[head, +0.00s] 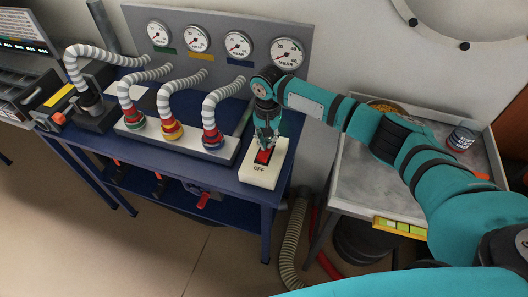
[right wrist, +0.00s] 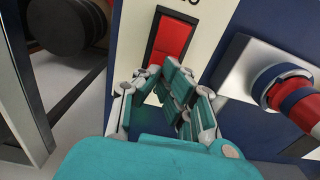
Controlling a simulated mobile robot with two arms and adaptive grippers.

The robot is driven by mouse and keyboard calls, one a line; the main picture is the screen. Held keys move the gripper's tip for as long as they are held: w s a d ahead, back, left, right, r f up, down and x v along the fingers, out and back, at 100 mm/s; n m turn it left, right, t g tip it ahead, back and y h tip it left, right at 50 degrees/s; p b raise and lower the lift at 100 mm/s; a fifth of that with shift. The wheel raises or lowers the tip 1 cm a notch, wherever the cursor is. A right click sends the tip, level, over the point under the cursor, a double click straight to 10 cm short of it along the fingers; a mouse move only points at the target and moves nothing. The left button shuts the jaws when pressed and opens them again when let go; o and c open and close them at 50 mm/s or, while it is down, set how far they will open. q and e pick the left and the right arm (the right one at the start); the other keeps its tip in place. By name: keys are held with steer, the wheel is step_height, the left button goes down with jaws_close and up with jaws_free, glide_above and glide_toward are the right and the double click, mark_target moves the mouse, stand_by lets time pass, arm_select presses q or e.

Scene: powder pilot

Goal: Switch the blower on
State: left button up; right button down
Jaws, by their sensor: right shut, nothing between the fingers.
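The blower switch is a red rocker (head: 263,157) on a cream box (head: 260,177) at the right end of the blue table, with "OFF" printed on its near side. In the right wrist view the red rocker (right wrist: 172,40) lies just beyond the fingertips. My right gripper (head: 264,143) is shut and empty, pointing down at the rocker and partly covering it. In the right wrist view the gripper (right wrist: 165,80) is over the rocker's end; I cannot tell whether it touches. My left gripper is not in view.
Several ribbed hoses rise from colored fittings on a metal manifold (head: 190,147) left of the switch box. A panel with dial gauges (head: 215,22) stands behind. A grey side table (head: 365,195) with a can (head: 461,138) is at right. A floor hose (head: 294,240) runs below.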

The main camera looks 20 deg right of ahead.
step_height(320, 180, up, 4)
steer(key=p, duration=0.5)
steer(key=shift+r, duration=0.1)
step_height(320, 180, up, 12)
stand_by(0.4)
steer(key=shift+f, duration=0.2)
